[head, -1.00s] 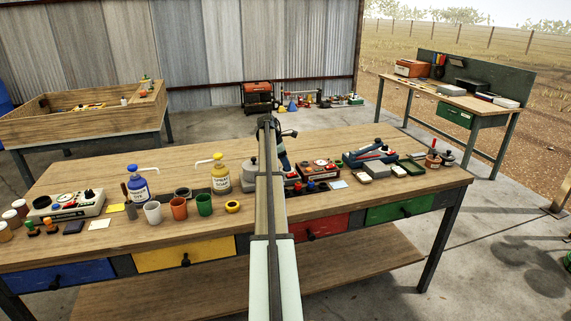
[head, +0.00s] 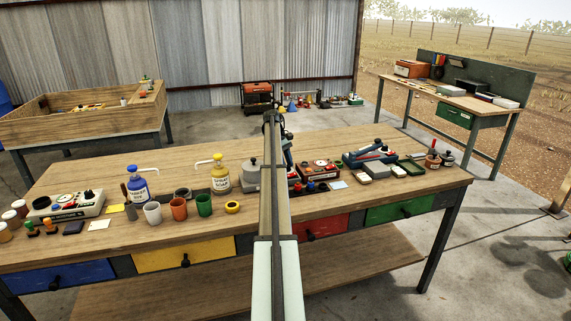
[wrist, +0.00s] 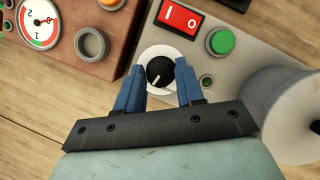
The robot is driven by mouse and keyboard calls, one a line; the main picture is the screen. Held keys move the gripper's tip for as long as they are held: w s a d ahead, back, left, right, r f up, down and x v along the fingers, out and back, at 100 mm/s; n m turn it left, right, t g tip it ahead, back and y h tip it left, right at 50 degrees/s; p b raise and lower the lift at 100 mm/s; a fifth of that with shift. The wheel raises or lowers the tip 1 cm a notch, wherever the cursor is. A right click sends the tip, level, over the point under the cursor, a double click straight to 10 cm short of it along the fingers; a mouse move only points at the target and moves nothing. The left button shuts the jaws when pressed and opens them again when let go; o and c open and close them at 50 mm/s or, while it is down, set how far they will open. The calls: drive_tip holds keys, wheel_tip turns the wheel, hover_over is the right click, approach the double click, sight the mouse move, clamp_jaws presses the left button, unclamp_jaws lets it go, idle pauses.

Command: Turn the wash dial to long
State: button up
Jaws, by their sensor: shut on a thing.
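A round black dial knob (wrist: 158,72) with a white pointer line sits on a white disc on a grey panel (wrist: 240,68) in the wrist view. The pointer line points down and slightly left in that picture. My gripper (wrist: 161,74) has its blue fingers on either side of the knob and is shut on it. I cannot read any dial marks; the fingers cover part of the disc. In the head view my arm hides the knob and the fingers. A grey unit (head: 250,178) shows partly beside my arm on the bench.
Beside the knob are a red rocker switch (wrist: 180,18), a green button (wrist: 222,41) and a grey cylinder (wrist: 290,110). A reddish-brown box with a gauge (wrist: 40,22) is close by. Bottles, cups and another control box (head: 66,205) crowd the bench (head: 110,240).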

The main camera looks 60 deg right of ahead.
drive_tip(key=shift+d+m+y, duration=0.1)
drive_tip(key=shift+m+y, duration=0.4)
drive_tip(key=shift+m, duration=0.7)
drive_tip(key=o, duration=1)
